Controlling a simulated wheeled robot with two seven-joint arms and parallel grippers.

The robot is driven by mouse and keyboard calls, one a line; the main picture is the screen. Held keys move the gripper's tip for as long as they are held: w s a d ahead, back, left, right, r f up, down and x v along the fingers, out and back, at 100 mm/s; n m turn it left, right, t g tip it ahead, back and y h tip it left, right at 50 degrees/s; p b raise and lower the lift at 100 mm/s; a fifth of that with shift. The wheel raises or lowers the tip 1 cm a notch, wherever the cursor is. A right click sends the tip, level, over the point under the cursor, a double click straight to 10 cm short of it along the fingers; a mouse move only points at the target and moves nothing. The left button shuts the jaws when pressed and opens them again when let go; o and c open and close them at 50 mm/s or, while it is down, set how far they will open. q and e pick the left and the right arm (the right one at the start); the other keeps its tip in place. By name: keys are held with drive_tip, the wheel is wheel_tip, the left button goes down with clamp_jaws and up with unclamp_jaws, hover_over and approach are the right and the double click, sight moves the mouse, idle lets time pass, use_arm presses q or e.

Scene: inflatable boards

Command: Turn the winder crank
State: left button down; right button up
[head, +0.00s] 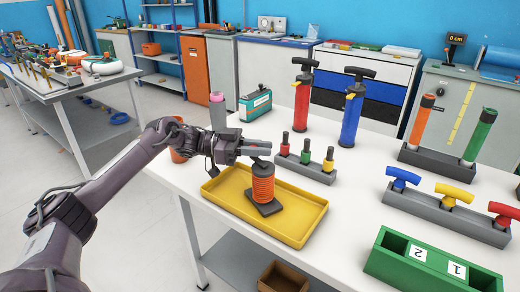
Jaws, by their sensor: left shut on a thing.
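The winder (263,190) stands in the yellow tray (222,198) on the white table. It has a dark base and an orange wound body. My left gripper (262,147) reaches in from the left, just above the winder's top. It is shut on a dark part at the top of the winder, which looks like the crank; the fingers hide most of it. My right gripper does not show.
Behind the tray are a grey rack of small coloured-handled pieces (306,165) and red (302,100) and blue (351,118) pumps. A green box with two numbered bins (430,262) and a rack of T-handles (447,213) stand at the right. A teal device (255,104) is at the back left.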

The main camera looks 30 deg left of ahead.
use_arm(q)
drive_tip(key=c, duration=1.3)
unclamp_jaws()
drive_tip(key=shift+s+a+f, duration=0.1)
drive_tip(key=shift+s+a, duration=0.05)
drive_tip(key=shift+a, duration=0.4)
drive_tip(key=b+v, duration=0.1)
drive_tip(key=v, duration=0.5)
drive_tip(key=shift+s+a+b, duration=0.2)
drive_tip(key=shift+a+b, duration=0.1)
drive_tip(key=shift+a, duration=0.05)
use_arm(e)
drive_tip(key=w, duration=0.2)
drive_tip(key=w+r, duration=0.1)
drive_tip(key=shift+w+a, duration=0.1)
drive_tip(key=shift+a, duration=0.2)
